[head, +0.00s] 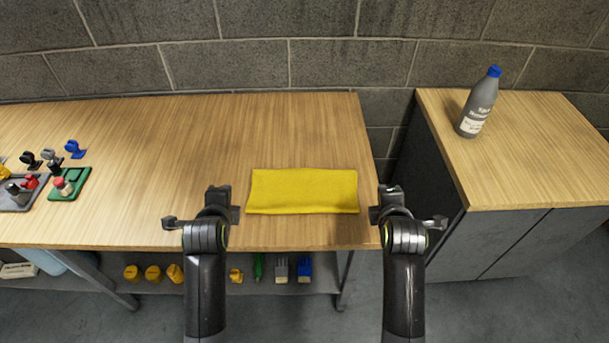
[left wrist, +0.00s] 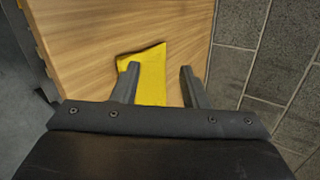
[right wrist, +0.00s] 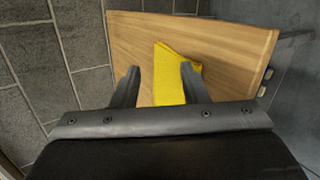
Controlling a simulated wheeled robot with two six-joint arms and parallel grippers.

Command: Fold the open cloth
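A yellow cloth (head: 303,191) lies flat as a wide rectangle near the front right of the wooden table. It also shows in the left wrist view (left wrist: 152,75) and the right wrist view (right wrist: 171,72). My left gripper (head: 236,205) is at the cloth's left side, apart from it as far as I can see. Its fingers (left wrist: 158,75) are spread and empty. My right gripper (head: 377,205) is at the cloth's right side, and its fingers (right wrist: 160,75) are also spread and empty. Whether the cloth is in one layer or several is unclear.
The wooden table (head: 180,130) is clear around the cloth. Coloured parts on a grey tray and a green tray (head: 72,185) stand at the far left. A grey bottle with a blue cap (head: 478,105) stands on a separate cabinet (head: 545,150) at right. A block wall is behind.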

